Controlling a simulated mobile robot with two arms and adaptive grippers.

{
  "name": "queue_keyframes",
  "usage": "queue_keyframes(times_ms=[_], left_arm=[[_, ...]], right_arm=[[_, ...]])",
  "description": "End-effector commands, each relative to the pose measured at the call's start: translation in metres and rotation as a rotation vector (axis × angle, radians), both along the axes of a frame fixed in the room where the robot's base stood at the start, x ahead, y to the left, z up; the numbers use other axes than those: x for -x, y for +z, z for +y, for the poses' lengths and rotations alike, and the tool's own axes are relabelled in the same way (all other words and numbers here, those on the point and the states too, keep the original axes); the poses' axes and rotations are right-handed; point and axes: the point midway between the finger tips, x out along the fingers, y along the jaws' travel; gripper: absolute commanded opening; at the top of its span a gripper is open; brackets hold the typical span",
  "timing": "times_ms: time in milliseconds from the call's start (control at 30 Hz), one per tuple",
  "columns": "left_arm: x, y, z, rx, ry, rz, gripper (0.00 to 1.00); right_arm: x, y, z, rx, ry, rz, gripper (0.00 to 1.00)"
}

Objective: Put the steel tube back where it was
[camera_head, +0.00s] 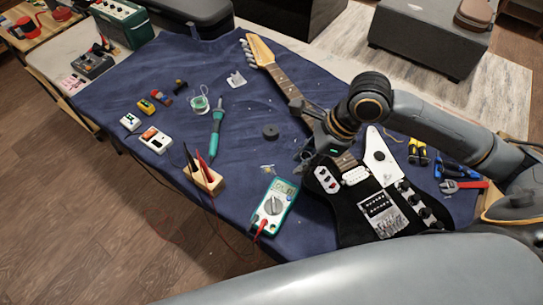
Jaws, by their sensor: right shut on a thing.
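My right gripper (305,157) reaches in from the right and points down over the guitar's neck, near where it meets the body. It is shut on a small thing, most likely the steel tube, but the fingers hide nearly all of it. The electric guitar (352,230) lies on the blue cloth, with its black body toward me and its wooden headstock (261,51) at the far end. I cannot tell whether the held thing touches the strings. My left gripper is not in view.
A multimeter (274,203), a wooden block with probes (204,178), a green soldering iron (217,132) and a black roll (270,132) lie left of the guitar. Bare cloth shows between the small tools.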

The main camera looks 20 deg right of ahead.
Motion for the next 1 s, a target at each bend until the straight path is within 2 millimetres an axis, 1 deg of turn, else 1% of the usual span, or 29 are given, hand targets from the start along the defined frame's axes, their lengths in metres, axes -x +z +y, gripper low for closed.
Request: queue_keyframes(times_ms=[33,133,400,500,600,700,867,933,1000], left_arm=[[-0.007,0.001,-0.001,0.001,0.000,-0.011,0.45],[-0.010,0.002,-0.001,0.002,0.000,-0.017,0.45],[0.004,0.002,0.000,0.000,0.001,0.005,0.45],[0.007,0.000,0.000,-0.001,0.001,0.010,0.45],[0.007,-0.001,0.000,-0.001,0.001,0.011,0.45],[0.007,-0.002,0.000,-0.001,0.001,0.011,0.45],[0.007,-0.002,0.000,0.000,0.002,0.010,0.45],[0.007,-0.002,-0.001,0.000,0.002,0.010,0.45],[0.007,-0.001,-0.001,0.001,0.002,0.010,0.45]], right_arm=[[-0.005,-0.002,0.001,-0.003,-0.011,-0.001,0.00],[-0.022,-0.009,0.007,-0.005,-0.015,-0.001,0.00],[-0.087,-0.038,0.023,-0.003,-0.013,0.000,0.00],[-0.102,-0.060,0.027,0.000,-0.013,0.004,0.00],[-0.115,-0.077,0.031,-0.001,-0.012,0.003,0.00],[-0.125,-0.087,0.033,-0.001,-0.011,0.002,0.00],[-0.131,-0.096,0.035,-0.001,-0.009,0.002,0.00],[-0.135,-0.104,0.035,0.001,-0.010,0.004,0.00],[-0.133,-0.115,0.034,0.002,-0.010,0.004,0.00]])
